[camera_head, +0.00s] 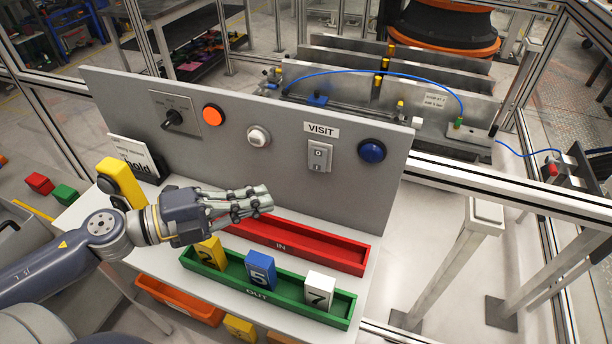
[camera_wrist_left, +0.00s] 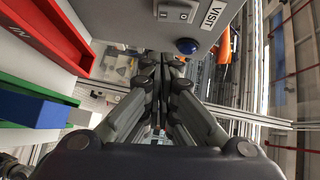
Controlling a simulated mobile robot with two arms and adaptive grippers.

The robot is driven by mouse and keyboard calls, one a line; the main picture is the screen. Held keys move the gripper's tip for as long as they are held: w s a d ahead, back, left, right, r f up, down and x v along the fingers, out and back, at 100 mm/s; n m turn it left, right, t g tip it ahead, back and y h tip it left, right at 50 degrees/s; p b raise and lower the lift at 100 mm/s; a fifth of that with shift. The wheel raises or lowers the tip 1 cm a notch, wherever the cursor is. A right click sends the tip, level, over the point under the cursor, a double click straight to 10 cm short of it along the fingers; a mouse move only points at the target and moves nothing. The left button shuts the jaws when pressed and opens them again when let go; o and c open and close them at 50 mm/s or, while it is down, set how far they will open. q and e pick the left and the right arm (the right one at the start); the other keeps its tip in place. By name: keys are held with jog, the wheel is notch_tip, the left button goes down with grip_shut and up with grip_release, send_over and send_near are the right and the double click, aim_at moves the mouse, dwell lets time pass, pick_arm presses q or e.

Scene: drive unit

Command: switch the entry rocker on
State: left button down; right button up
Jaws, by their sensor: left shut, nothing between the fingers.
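The entry rocker (camera_head: 319,156) is a small grey switch plate with two marked halves, 0 above and I below, on the upright grey panel (camera_head: 285,165). It sits under the VISIT label (camera_head: 321,129). It also shows at the top of the left wrist view (camera_wrist_left: 177,11). My left gripper (camera_head: 268,199) is shut and empty, in front of the panel, below and left of the rocker and apart from it. Its fingers show in the left wrist view (camera_wrist_left: 162,62). Which half of the rocker is pressed in is too small to tell. My right gripper is not in view.
The panel also carries a blue button (camera_head: 372,151), a white button (camera_head: 258,136), an orange button (camera_head: 213,114) and a black rotary switch (camera_head: 173,118). Below lie a red IN tray (camera_head: 340,257) and a green OUT tray (camera_head: 215,269) with numbered blocks. A yellow-black device (camera_head: 121,181) stands left.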

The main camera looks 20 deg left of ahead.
aim_at(318, 160)
pick_arm(q)
jog(key=w+d+f+p, duration=0.1)
jog(key=w+d+p, duration=0.3)
jog(key=w, duration=0.5)
jog(key=shift+w+d+f, duration=0.3)
jog(key=shift+d, duration=0.75)
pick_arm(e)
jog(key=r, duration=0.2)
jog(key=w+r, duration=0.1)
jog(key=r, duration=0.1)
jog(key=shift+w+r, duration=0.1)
pick_arm(q)
jog(key=b, duration=0.3)
jog(key=shift+w+f+m+t+h, duration=0.2)
jog(key=shift+w+m+t+h, duration=0.1)
jog(key=shift+w+m, duration=0.1)
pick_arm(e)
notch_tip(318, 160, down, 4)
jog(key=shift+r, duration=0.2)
